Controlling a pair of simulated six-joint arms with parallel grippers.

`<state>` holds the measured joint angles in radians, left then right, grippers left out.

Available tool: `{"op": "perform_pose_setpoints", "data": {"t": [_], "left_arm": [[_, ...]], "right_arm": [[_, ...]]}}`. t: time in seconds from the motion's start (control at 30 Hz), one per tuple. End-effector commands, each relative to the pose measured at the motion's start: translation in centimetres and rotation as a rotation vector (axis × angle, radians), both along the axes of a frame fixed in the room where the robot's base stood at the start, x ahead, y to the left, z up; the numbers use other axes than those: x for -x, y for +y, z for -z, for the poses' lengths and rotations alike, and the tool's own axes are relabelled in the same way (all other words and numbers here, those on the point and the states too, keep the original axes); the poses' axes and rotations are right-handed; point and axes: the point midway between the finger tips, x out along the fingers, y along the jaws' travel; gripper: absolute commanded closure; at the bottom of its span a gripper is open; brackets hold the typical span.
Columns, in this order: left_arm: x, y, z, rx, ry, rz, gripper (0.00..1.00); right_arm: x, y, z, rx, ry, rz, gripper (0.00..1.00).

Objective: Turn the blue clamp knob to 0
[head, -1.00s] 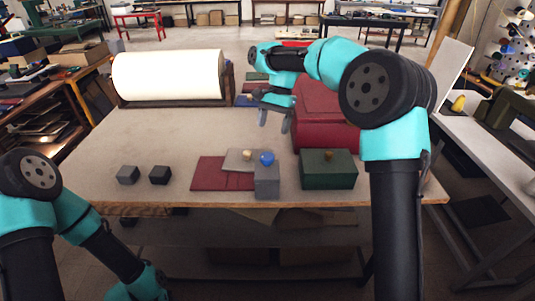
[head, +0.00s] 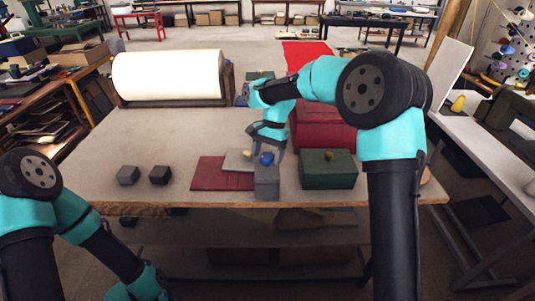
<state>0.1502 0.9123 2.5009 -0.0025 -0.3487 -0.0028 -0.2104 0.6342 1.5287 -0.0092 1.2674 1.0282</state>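The blue clamp knob (head: 266,158) sits on top of a grey upright block (head: 267,183) near the table's front edge. No number marks on it can be made out at this size. My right gripper (head: 267,148) is pointed down right at the knob, with its fingers around or just behind it. I cannot tell whether the fingers touch the knob or how far apart they are. My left arm is low at the left, below the table front, and its gripper is not visible.
A green box (head: 328,169) with a yellowish knob stands right of the block. A red flat cover (head: 210,173) and a grey plate (head: 238,160) with a small tan knob lie left. Two dark cubes (head: 128,175) (head: 160,175) sit further left. A red case (head: 325,128) and white roll (head: 168,76) stand behind.

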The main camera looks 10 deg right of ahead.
Motion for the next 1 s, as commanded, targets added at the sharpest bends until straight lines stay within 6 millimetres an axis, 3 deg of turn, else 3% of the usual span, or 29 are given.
{"op": "perform_pose_setpoints", "data": {"t": [0.5,1.0], "left_arm": [[0.00,0.00,0.00,0.000,0.000,0.000,0.57],[0.00,0.00,0.00,0.000,0.000,0.000,0.57]], "right_arm": [[-0.02,0.00,-0.03,0.000,0.000,0.000,0.73],[-0.08,0.03,-0.07,0.001,-0.001,-0.102,0.73]]}}
